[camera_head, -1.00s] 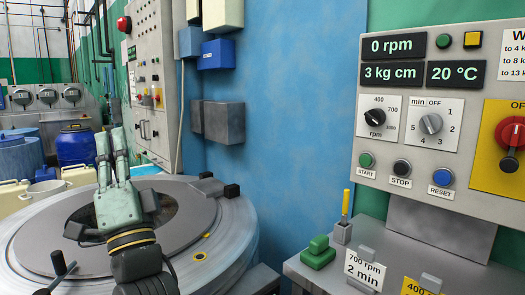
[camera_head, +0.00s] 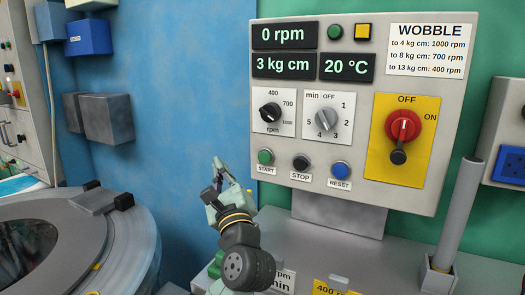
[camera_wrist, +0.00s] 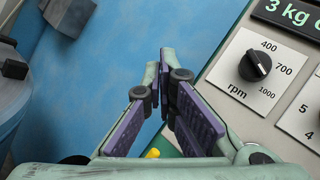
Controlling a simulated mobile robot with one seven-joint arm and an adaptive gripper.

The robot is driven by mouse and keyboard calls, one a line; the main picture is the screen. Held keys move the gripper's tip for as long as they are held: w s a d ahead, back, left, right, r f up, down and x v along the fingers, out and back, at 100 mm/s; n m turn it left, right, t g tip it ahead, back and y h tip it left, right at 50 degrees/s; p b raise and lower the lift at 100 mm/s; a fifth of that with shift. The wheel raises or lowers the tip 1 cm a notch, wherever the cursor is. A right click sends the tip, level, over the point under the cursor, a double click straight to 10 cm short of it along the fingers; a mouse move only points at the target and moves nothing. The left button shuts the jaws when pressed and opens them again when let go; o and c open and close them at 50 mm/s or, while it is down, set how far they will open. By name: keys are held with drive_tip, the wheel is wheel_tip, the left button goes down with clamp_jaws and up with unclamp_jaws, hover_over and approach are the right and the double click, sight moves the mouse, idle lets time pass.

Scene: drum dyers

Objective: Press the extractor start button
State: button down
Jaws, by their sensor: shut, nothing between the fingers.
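The green start button (camera_head: 265,156), with a START label under it, is at the lower left of the grey control panel (camera_head: 455,60). The black stop button (camera_head: 301,161) and blue reset button (camera_head: 341,168) are to its right. My gripper (camera_head: 231,168) is shut and empty, to the left of the start button and apart from it in the picture. In the wrist view my gripper's fingers (camera_wrist: 160,62) point up, with blue wall behind and the rpm knob (camera_wrist: 255,65) to the right. I cannot make out the start button there.
The displays (camera_head: 283,36) read 0 rpm, 3 kg cm and 20 °C. A red switch (camera_head: 403,126) on a yellow plate is at the right. The round extractor drum (camera_head: 135,235) is at the left. A grey post (camera_head: 460,210) stands at the right.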

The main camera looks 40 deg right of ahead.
sight(260, 160)
drive_tip(key=d, duration=0.1)
drive_tip(key=d+f+m, duration=0.1)
drive_tip(key=d, duration=0.1)
drive_tip(key=s+d+m, duration=0.1)
drive_tip(key=shift+s+d+f+g+h, duration=0.1)
drive_tip(key=shift+d+f+g+h, duration=0.2)
drive_tip(key=shift+f+g, duration=0.1)
drive_tip(key=shift+w+d+p, duration=0.2)
drive_tip(key=shift+w+d, duration=0.35)
drive_tip(key=shift+d, duration=0.8)
drive_tip(key=shift+w+d+p, duration=0.2)
drive_tip(key=shift+w+d, duration=0.4)
drive_tip(key=shift+d, duration=0.75)
drive_tip(key=shift+w+d+p, duration=0.2)
drive_tip(key=shift+w+d, duration=0.35)
drive_tip(key=shift+d, duration=0.8)
drive_tip(key=shift+d, duration=0.1)
drive_tip(key=shift+w+d, duration=0.15)
drive_tip(key=shift+d, duration=0.15)
drive_tip(key=shift+w+d, duration=0.15)
drive_tip(key=shift+d, duration=0.25)
drive_tip(key=shift+s+a+p, duration=0.3)
drive_tip(key=shift+s+a, duration=0.05)
drive_tip(key=shift+a, duration=0.45)
